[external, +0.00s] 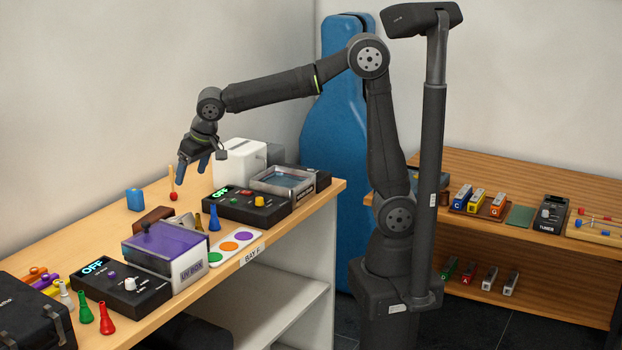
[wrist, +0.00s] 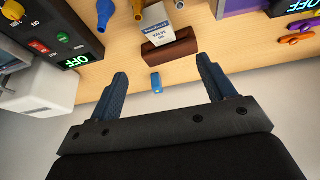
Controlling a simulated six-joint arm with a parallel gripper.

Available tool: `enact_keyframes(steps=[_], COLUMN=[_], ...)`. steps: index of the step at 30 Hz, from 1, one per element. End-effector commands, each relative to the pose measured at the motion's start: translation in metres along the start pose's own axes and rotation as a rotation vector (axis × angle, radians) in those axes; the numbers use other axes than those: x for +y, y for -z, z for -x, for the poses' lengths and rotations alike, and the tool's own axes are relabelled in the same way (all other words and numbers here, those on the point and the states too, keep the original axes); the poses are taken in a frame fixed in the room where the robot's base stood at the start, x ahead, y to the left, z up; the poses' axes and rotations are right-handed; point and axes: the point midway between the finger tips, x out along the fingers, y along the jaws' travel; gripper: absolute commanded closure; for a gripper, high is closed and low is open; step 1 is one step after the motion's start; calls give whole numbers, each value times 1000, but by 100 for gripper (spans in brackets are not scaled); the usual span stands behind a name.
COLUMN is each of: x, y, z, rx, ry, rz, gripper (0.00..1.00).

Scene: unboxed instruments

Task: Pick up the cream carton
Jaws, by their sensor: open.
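The cream carton (wrist: 157,22) shows at the top middle of the wrist view, pale with a dark blue label band that reads as valve oil. It stands against a brown block (wrist: 170,48). In the external view the carton (external: 184,221) is partly hidden among small things behind the purple-lidded UV box. My gripper (external: 192,173) is open and empty, above the far side of the table. In the wrist view the open fingers (wrist: 162,72) are apart from the carton, which lies beyond their tips.
A small blue block (external: 134,199) and a red-based stick (external: 173,186) stand near my gripper. The UV box (external: 165,248), a black control box (external: 235,205) and a white machine (external: 240,160) crowd the table. Blue and gold mouthpieces (wrist: 105,14) (wrist: 138,9) are beside the carton.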

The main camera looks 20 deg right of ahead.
Motion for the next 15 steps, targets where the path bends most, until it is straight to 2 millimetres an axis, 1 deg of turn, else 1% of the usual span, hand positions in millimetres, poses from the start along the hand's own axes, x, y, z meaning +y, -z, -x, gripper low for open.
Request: enact_keyframes(steps=[5, 7, 15], x=[0, 1, 5], y=[1, 5, 40], z=[0, -3, -27], rx=[-2, -20, -199], ry=[-1, -4, 12], rz=[1, 6, 82], gripper=[25, 25, 25])
